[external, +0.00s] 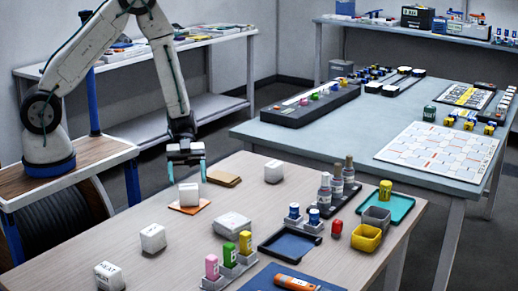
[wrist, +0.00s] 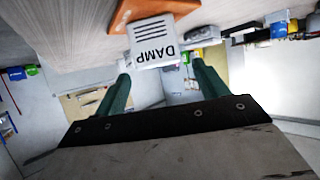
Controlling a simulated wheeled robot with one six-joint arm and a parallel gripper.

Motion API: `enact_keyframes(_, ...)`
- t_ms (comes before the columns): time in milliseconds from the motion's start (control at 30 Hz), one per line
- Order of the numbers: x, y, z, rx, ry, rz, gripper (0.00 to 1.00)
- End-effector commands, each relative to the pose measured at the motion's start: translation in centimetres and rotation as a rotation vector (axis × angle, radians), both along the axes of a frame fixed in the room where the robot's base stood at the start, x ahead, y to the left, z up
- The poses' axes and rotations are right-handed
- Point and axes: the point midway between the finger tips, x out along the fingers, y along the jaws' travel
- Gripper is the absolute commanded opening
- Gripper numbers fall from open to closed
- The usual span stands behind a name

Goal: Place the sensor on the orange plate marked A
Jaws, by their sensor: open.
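A white block (external: 188,194) stands on an orange plate (external: 187,208) near the left edge of the wooden table. In the wrist view this block (wrist: 153,42) shows the word DAMP upside down, with the orange plate (wrist: 135,11) beyond it. I cannot make out a letter on the plate. My gripper (external: 187,172) is above the block in the external view, its teal fingers apart. In the wrist view the fingers of my gripper (wrist: 160,72) are open, pointing toward the block. Nothing is clearly held.
Other white blocks stand at the table's left (external: 153,238), front left (external: 109,276) and back (external: 274,172). A flatter white block (external: 232,225) sits mid-table. A tan plate (external: 222,178) lies behind the orange one. Bottles (external: 325,190) and a yellow bin (external: 366,238) are at right.

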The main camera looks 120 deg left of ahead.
Motion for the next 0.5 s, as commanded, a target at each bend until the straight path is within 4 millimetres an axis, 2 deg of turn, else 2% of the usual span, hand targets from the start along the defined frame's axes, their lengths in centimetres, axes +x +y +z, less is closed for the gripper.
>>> enact_keyframes(33, -0.8, 0.9, 0.5, 0.002, -0.001, 0.005, 0.72)
enact_keyframes(200, -2.7, 2.8, 1.9, 0.000, 0.000, 0.003, 0.72)
enact_keyframes(500, -4.0, 3.9, 2.7, -0.001, 0.001, 0.000, 0.72)
